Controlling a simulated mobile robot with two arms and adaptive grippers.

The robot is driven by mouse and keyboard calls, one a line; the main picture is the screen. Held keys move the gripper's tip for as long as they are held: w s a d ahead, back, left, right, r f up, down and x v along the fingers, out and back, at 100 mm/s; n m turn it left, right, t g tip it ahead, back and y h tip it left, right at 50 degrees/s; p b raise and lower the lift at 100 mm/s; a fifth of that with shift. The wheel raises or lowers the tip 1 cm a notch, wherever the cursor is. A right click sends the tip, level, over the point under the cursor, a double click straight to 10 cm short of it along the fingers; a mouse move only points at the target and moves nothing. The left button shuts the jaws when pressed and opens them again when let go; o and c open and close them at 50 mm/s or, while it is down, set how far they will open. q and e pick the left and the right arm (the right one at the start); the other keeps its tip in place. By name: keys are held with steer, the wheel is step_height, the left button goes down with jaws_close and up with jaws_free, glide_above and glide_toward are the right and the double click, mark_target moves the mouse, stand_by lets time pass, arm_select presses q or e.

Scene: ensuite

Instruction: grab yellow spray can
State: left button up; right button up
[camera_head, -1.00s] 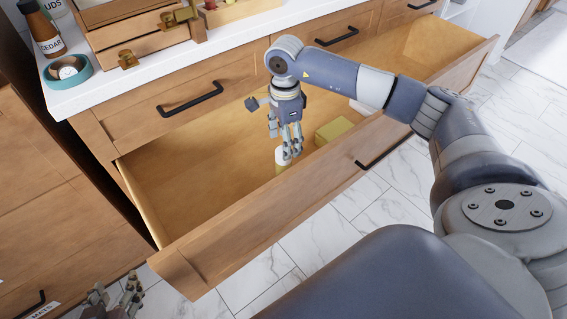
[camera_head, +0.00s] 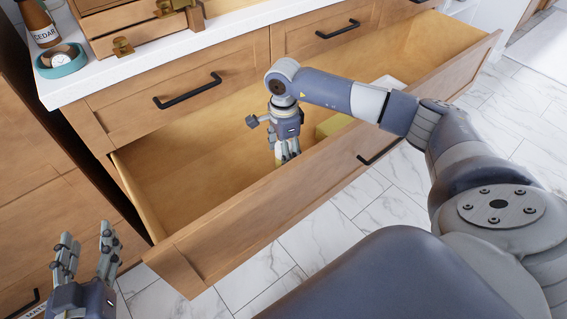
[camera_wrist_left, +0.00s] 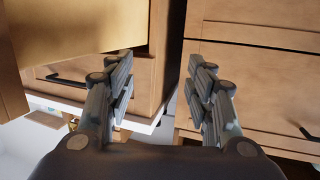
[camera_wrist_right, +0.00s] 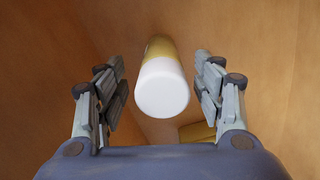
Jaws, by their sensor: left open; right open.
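The yellow spray can (camera_wrist_right: 161,85) shows in the right wrist view with its white cap towards the camera. It lies between the two open fingers of my right gripper (camera_wrist_right: 162,92), with a gap on each side. In the head view my right gripper (camera_head: 288,152) points down into the open drawer and hides nearly all of the can. My left gripper (camera_head: 86,245) is open and empty at the lower left, outside the drawer. In the left wrist view its spread fingers (camera_wrist_left: 160,92) have nothing between them.
The wooden drawer (camera_head: 215,245) is pulled out, and its front panel stands between my body and the can. A yellow box (camera_head: 333,125) and a white item (camera_head: 388,84) are in the drawer to the right. The drawer's left part is clear.

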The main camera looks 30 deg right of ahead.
step_height(320, 180, down, 3)
steer(key=shift+w+a+f+b, duration=0.15)
steer(key=shift+f+b, duration=0.05)
steer(key=shift+b, duration=0.35)
arm_select(q)
step_height(320, 180, up, 6)
steer(key=d+t+h, duration=0.1)
steer(key=t, duration=0.2)
steer(key=shift+w+r+t, duration=0.25)
steer(key=shift+t, duration=0.15)
arm_select(e)
steer(key=shift+f, duration=0.35)
steer(key=c, duration=1.2)
